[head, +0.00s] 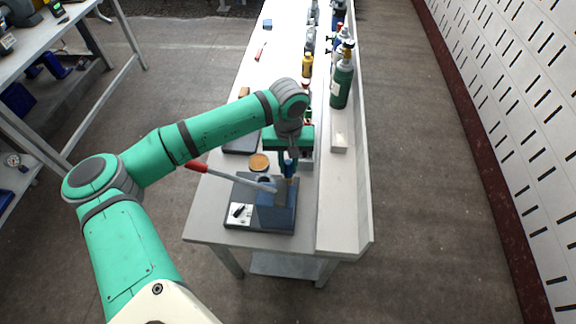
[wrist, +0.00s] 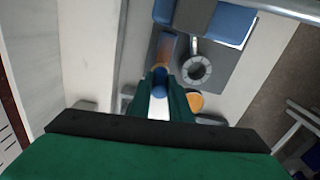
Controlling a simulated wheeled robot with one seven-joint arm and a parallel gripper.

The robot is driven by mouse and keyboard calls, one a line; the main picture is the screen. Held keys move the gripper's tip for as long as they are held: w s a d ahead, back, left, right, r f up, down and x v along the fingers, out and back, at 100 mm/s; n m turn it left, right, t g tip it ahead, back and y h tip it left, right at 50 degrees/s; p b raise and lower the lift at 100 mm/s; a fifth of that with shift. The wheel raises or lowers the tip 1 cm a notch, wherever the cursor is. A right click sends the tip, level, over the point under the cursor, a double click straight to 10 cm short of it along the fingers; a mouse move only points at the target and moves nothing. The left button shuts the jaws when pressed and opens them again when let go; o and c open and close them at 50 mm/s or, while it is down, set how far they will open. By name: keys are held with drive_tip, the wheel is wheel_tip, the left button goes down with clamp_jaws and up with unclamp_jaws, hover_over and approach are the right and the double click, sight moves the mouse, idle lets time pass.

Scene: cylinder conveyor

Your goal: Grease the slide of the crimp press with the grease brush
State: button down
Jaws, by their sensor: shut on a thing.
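My gripper (head: 289,160) is shut on the grease brush (head: 288,168), whose blue handle also shows between the fingers in the wrist view (wrist: 160,80). The brush points at the crimp press (head: 275,212), a blue body on a dark base with a long lever ending in a red grip. In the wrist view the press (wrist: 232,24) is at the top, and a brownish brush end lies over its dark base, close to the grey block. I cannot tell whether the bristles touch the slide; the slide is not clearly visible.
A round orange-brown tin (head: 259,162) stands behind the press, near a grey ring (wrist: 196,70). The lever's red grip (head: 197,166) sticks out past the bench's left edge. Green gas cylinders (head: 342,85) and a yellow bottle (head: 307,65) stand farther back.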

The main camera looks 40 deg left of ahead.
drive_tip(key=shift+w+a, duration=0.45)
drive_tip(key=shift+w, duration=0.3)
drive_tip(key=shift+s, duration=0.1)
drive_tip(key=shift+s+d+f, duration=0.15)
drive_tip(key=shift+s+d, duration=0.45)
drive_tip(key=shift+s, duration=0.2)
drive_tip(key=shift+s, duration=0.1)
drive_tip(key=shift+s+d, duration=0.15)
drive_tip(key=shift+s, duration=0.25)
drive_tip(key=shift+s+d, duration=0.25)
drive_tip(key=shift+d, duration=0.05)
drive_tip(key=shift+s, duration=0.1)
drive_tip(key=shift+s+d, duration=0.4)
drive_tip(key=shift+s, duration=0.25)
drive_tip(key=shift+s, duration=0.1)
